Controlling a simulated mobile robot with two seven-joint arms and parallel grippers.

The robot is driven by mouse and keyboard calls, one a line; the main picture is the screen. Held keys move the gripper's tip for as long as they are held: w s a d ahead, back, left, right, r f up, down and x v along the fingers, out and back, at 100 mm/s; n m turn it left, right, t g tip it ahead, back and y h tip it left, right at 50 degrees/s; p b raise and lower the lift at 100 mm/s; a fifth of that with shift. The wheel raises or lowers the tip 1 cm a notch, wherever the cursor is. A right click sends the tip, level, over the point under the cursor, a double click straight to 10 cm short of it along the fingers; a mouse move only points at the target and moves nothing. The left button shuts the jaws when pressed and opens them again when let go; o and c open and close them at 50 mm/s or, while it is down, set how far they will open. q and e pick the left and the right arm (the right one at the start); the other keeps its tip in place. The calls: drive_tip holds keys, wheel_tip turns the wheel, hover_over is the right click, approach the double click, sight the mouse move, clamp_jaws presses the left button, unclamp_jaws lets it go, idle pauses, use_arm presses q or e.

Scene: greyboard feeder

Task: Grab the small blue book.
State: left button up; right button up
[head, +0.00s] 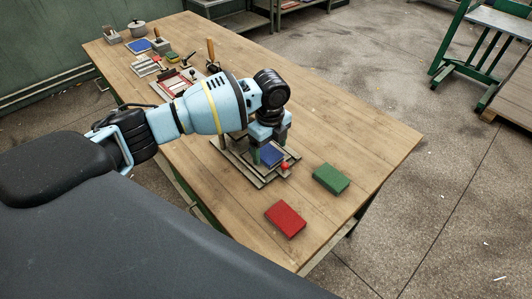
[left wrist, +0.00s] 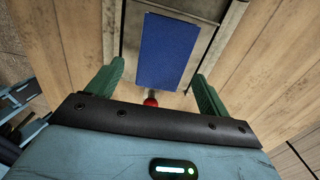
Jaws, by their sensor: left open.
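The small blue book (head: 271,155) lies flat on a metal feeder frame (head: 257,180) on the wooden table, partly hidden by my left gripper in the head view. In the left wrist view the blue book (left wrist: 168,48) lies ahead of the fingers, roughly centred between them. My left gripper (left wrist: 155,90) is open, with one green finger to each side and nothing held. In the head view the left gripper (head: 268,140) points down above the book. My right gripper is not in view.
A red knob (head: 284,167) stands at the book's near side. A green book (head: 331,179) and a red book (head: 285,219) lie on the table nearby. Several tools and trays, with a pot (head: 137,28), stand at the far end.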

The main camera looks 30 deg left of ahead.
use_arm(q)
drive_tip(key=shift+f, duration=0.75)
drive_tip(key=shift+c, duration=0.3)
drive_tip(key=c, duration=1)
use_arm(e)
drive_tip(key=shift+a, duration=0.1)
use_arm(q)
drive_tip(key=shift+r, duration=0.15)
